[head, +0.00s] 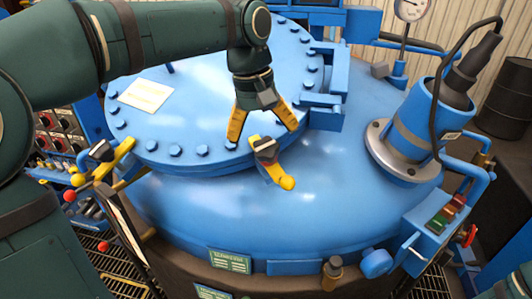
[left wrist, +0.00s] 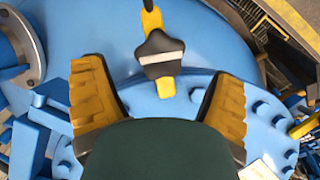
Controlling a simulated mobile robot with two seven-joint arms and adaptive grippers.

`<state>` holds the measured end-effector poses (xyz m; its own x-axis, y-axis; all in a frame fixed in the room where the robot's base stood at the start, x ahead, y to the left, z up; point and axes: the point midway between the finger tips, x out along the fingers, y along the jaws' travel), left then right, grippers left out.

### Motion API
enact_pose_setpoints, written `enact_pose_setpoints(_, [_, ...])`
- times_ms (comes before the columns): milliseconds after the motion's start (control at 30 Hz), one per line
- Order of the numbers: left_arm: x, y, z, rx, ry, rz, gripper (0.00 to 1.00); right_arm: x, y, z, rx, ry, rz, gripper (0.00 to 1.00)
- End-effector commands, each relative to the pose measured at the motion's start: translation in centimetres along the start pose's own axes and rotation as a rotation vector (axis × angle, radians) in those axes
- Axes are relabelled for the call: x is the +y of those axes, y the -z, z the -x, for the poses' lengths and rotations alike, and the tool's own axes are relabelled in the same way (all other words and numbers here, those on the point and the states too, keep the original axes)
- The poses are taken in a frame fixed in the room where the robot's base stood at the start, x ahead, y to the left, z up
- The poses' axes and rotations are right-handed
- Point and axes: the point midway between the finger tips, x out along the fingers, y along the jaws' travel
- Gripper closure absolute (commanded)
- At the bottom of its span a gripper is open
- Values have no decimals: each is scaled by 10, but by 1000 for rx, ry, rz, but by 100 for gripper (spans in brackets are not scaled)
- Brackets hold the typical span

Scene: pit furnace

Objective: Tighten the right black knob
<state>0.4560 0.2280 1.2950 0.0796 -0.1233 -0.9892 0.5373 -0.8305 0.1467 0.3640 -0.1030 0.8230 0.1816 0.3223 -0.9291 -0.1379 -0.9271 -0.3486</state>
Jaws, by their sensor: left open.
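The right black knob (head: 266,148) sits on a yellow clamp arm (head: 280,176) with a round yellow end, at the front edge of the blue round lid (head: 215,85). My left gripper (head: 263,133) points down just above and behind this knob, with its yellow fingers spread and nothing held. In the left wrist view, the knob (left wrist: 160,55) shows ahead, roughly centred between the open fingers (left wrist: 158,74), without visible contact. Another black knob (head: 102,150) on a yellow clamp is at the lid's left edge. My right gripper is not in view.
Bolts ring the lid, and a blue hinge block (head: 325,95) stands at its right. A blue cylinder with a thick cable (head: 412,125) rises to the right. A control box (head: 440,220) is at the right front. The blue dome before the knob is clear.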

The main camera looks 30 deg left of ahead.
Motion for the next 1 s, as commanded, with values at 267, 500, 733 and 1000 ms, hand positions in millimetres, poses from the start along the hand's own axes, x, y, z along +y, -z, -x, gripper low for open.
enact_pose_setpoints(267, [0,0,-39,-1,1,0,14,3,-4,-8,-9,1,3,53])
enact_pose_setpoints(500, [0,0,-46,0,1,0,14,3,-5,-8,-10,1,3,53])
enact_pose_setpoints(733, [0,0,-45,0,0,0,28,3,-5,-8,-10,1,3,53])
enact_pose_setpoints(1000, [0,0,-45,0,0,0,82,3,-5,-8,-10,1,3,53])
